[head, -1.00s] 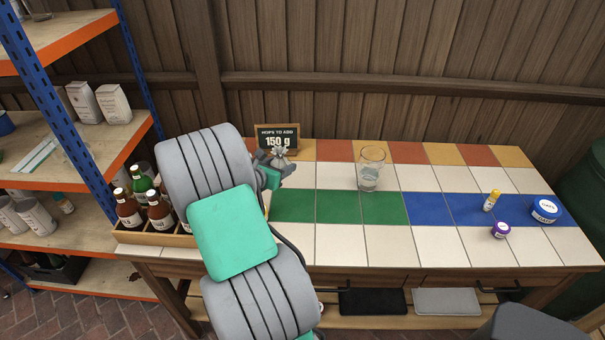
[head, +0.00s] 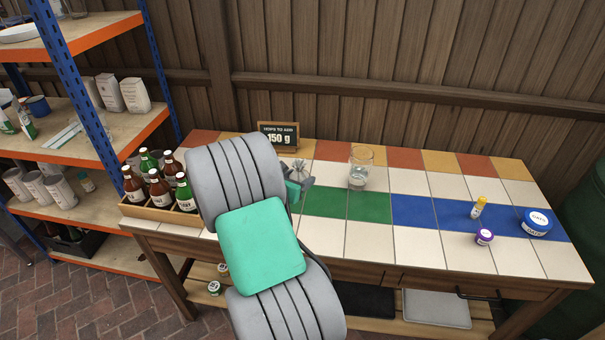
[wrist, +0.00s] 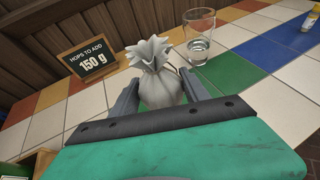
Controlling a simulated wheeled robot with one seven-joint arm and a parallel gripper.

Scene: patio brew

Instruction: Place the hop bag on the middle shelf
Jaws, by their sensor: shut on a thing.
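The hop bag (wrist: 157,80) is a small pale grey cloth sack with a gathered top. It is held between the two fingers of my gripper (wrist: 165,97) in the wrist view. In the head view the bag (head: 291,170) shows small beside my gripper (head: 300,186), over the tiled table, partly behind my arm. The blue and orange shelf unit stands at the left of the head view. Its middle shelf (head: 52,128) holds paper bags (head: 122,95) toward its right end, a blue mug (head: 38,105) and other small items.
A glass of water (head: 360,168) and a "150 g" sign (head: 278,135) stand on the table near the bag. A bottle crate (head: 150,211) sits at the table's left end. A blue-lidded tub (head: 537,222) is at the right. A blue shelf post (head: 75,85) stands at the front.

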